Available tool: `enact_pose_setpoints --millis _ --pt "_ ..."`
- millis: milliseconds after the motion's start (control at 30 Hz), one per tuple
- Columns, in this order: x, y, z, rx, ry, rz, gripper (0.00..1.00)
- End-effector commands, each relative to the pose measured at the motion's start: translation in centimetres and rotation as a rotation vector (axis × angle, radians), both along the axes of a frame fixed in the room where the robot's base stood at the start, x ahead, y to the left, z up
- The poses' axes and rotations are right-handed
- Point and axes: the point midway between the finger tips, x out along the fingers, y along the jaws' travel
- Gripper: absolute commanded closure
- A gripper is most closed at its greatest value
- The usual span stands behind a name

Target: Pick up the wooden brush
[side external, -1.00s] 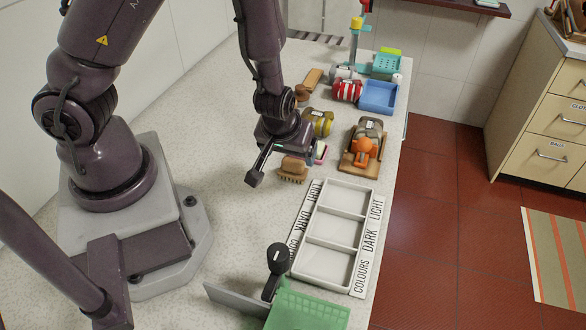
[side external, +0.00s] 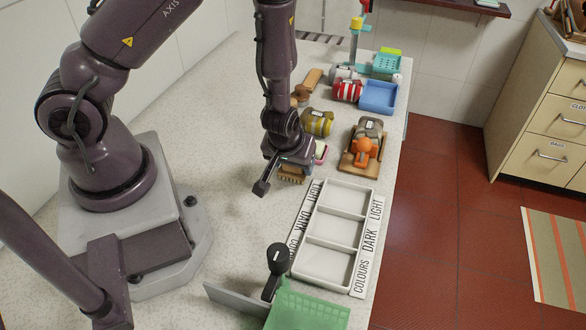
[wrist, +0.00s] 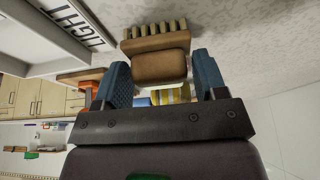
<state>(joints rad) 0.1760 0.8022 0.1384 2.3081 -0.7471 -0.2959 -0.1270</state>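The wooden brush (side external: 291,179) lies on the stone counter just behind the sorting tray, its bristles showing and its upper part hidden by my gripper. In the wrist view the brush (wrist: 157,66) sits between the two blue finger pads of my gripper (wrist: 161,72), with its row of pale bristles at the top of the picture. The fingers are apart, with a visible gap to the brush on each side. In the side view my gripper (side external: 282,170) is low over the brush; its far finger is hidden.
The white tray (side external: 311,242) with compartments and LIGHT, DARK and COLOURS labels is close in front. A yellow roll (side external: 318,122), a pink-edged item (side external: 320,152) and a wooden board with an orange object (side external: 365,148) stand nearby. The counter left of the brush is clear.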

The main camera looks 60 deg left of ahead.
Motion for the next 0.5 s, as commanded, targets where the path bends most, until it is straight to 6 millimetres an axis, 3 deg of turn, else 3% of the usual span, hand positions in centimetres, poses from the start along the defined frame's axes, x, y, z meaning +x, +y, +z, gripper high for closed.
enact_pose_setpoints --millis 333,500 --pt "0.0 0.0 0.2 0.001 0.000 -0.001 0.58" --pt "0.1 0.0 1.3 0.003 -0.003 -0.002 0.58"
